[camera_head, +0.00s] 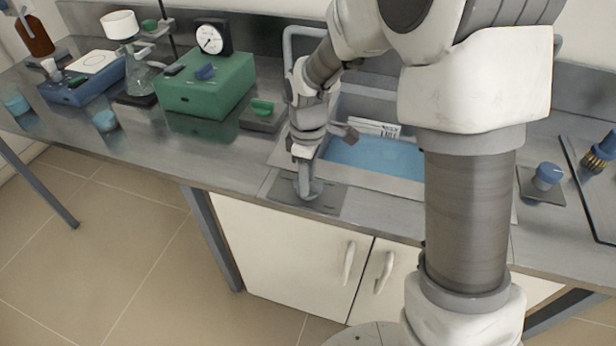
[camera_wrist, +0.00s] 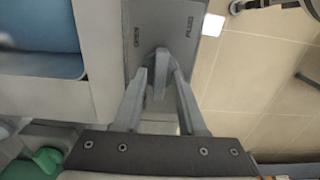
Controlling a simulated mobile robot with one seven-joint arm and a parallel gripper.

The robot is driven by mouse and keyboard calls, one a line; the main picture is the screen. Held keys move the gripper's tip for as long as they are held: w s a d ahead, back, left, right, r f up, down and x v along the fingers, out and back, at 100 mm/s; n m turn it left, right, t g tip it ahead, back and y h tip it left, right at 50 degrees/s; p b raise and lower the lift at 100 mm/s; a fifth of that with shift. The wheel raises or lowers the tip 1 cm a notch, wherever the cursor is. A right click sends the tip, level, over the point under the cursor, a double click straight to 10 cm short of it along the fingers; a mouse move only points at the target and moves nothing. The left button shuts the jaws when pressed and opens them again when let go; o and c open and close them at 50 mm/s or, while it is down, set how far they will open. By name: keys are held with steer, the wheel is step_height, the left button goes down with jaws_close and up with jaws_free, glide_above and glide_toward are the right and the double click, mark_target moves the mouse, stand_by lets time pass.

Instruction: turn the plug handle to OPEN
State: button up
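The plug handle is a grey raised lever on a flat grey plate (camera_head: 335,200) at the front edge of the sink counter. In the wrist view the handle (camera_wrist: 160,78) stands on the plate (camera_wrist: 150,15) between my gripper's two fingers. My gripper (camera_head: 307,190) points down over the plate. In the wrist view my gripper (camera_wrist: 161,80) straddles the handle, with what look like narrow gaps beside it. In the head view my gripper largely hides the handle.
A sink with blue water (camera_head: 375,157) lies just behind the plate. A green box (camera_head: 205,88) with a dial gauge (camera_head: 210,38) and a green knob (camera_head: 262,107) stand to the left. A blue knob (camera_head: 547,175) is at right. White cupboard doors (camera_head: 285,255) are below the counter.

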jaws_close()
steer(key=shift+m, duration=0.3)
steer(key=m, duration=0.3)
steer(key=shift+r+m+p, duration=0.1)
steer(key=shift+m+p, duration=0.2)
steer(key=shift+p, duration=0.05)
steer(key=m, duration=0.4)
steer(key=shift+m+p, duration=0.3)
steer(key=m, duration=0.4)
steer(key=shift+m+p, duration=0.3)
steer(key=shift+p, duration=0.1)
steer(key=shift+m+p, duration=0.45)
steer(key=shift+m, duration=1.75)
steer(key=shift+w, duration=0.1)
steer(key=shift+o, duration=1.2)
jaws_free()
